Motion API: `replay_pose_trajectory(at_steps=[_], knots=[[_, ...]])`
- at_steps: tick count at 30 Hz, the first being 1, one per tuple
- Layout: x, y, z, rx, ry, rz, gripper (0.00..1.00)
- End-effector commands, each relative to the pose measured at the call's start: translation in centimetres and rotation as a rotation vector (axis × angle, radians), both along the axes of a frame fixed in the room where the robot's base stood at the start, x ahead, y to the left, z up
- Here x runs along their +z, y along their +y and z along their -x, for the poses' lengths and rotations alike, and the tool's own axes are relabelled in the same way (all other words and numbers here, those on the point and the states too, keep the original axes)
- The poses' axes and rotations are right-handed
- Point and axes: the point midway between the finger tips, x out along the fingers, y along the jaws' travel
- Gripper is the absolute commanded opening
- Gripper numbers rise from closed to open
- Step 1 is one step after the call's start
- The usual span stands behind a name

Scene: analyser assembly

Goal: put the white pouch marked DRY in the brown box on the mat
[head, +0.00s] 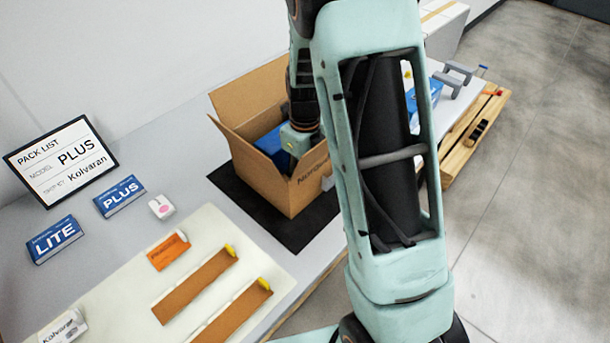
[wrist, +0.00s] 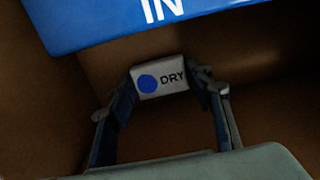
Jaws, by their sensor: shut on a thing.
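The white pouch marked DRY (wrist: 160,78), with a blue dot, is held between the fingertips of my gripper (wrist: 168,85) in the wrist view. The brown box (head: 294,187) stands open on the dark mat (head: 254,208) in the head view. My gripper is inside the box, and brown cardboard walls surround it in the wrist view (wrist: 250,100). A blue item (head: 270,142) lies in the box, close to the gripper; it also shows at the top of the wrist view (wrist: 120,20). In the head view the pouch is hidden by my arm and the box.
Left of the box are a pack list sign (head: 62,160), blue LITE (head: 55,240) and PLUS (head: 119,196) boxes, and a white item with a pink spot (head: 161,207). A pale board (head: 130,290) in front holds an orange card (head: 168,250) and brown strips. Box flaps stand outward.

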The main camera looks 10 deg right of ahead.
Motion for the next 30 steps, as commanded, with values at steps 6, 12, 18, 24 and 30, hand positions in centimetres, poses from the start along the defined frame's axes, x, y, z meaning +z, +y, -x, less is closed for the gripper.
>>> replay_pose_trajectory(at_steps=[6,12,18,24,30], knots=[[0.0,0.0,0.0,0.0,0.001,0.001,0.63],[0.0,0.0,0.0,0.0,0.0,0.0,0.67],[0.3,0.0,0.0,0.0,0.0,0.0,0.67],[1.7,0.0,0.0,0.0,-0.001,0.001,0.67],[3.1,0.0,0.0,0.0,-0.001,0.001,0.67]])
